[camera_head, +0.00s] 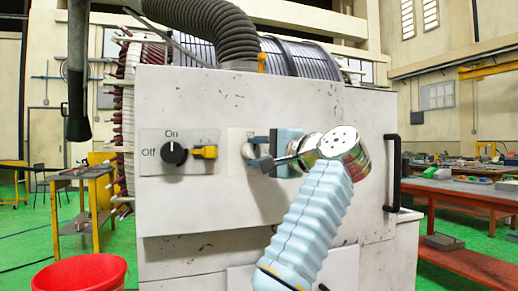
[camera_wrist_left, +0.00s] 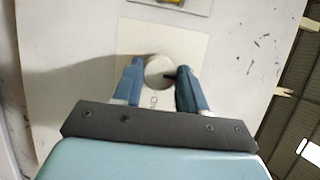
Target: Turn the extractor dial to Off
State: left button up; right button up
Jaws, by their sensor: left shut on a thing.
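A pale square dial plate (camera_head: 234,139) is on the front of the grey cabinet. Its round grey dial (camera_wrist_left: 158,70) shows in the left wrist view, with a dark pointer mark on its right side. Part of a label shows just below the dial; I cannot read its setting. My left gripper (camera_head: 262,150) reaches the plate from the right. In the left wrist view its two blue fingers (camera_wrist_left: 160,82) stand on either side of the dial, shut on it. In the head view the gripper hides most of this dial. My right gripper is not in view.
Left on the cabinet, a black dial (camera_head: 174,153) marked On and Off sits beside a yellow handle (camera_head: 205,152). A black ribbed hose (camera_head: 225,30) passes overhead. A vertical black handle (camera_head: 392,172) is at the right. A red bucket (camera_head: 82,273) stands at lower left.

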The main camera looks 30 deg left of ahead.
pick_arm(q)
jog(key=shift+f, duration=0.1)
dwell(0.4)
jog(key=o, duration=1.1)
jog(key=shift+c, duration=0.2)
jog(key=shift+d, duration=0.1)
jog(key=v, duration=1.3)
jog(key=shift+d+p, duration=0.3)
jog(key=shift+p, duration=0.05)
jog(key=shift+s, duration=0.1)
